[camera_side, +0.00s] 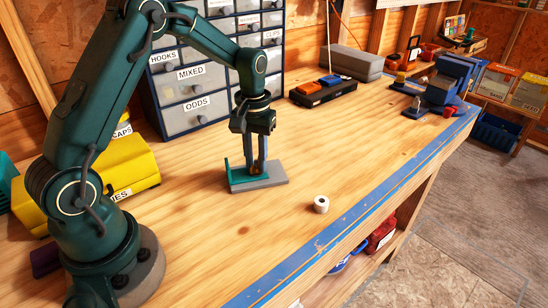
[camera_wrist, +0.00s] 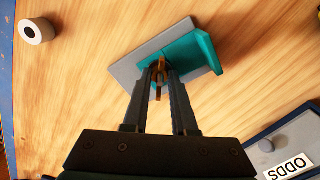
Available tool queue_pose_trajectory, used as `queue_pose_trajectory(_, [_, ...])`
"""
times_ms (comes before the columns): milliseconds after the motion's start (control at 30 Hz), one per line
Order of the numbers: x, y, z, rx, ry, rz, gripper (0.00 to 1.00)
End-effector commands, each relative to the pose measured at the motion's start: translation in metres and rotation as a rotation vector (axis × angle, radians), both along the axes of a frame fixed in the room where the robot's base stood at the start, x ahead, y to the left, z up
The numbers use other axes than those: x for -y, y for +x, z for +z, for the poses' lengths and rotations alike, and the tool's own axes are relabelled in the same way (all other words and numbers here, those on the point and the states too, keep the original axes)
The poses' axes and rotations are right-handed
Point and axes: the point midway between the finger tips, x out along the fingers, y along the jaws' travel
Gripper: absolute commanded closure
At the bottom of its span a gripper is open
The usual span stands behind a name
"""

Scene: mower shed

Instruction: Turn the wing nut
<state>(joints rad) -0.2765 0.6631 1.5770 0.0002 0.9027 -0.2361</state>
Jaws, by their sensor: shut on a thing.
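The wing nut (camera_wrist: 159,76) is brass-coloured and sits at the teal bracket on a grey base plate (camera_wrist: 128,70). The teal bracket (camera_wrist: 205,52) has an upright wall at its edge; in the side view it stands on the grey plate (camera_side: 268,183) on the bench. My gripper (camera_side: 257,170) points straight down over the plate, and in the wrist view its two fingers (camera_wrist: 160,80) are shut on the wing nut, one on each side. In the side view the fingers mostly hide the nut.
A white roll (camera_side: 321,204) stands on the bench to the right of the plate. A drawer cabinet (camera_side: 190,75) stands behind, a black tray (camera_side: 322,92) and a blue vise (camera_side: 447,80) farther right. The bench's blue front edge (camera_side: 330,228) is close; bare wood lies between.

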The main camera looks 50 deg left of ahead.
Motion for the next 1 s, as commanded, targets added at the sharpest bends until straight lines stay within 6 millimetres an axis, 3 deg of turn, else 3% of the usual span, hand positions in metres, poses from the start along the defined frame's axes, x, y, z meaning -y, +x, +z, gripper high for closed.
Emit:
queue_pose_trajectory(133, [-0.0001, 0.0011, 0.0012, 0.004, 0.0, -0.089, 1.0])
queue_pose_trajectory(1000, [-0.0002, 0.0012, 0.0012, 0.005, 0.001, -0.085, 1.0])
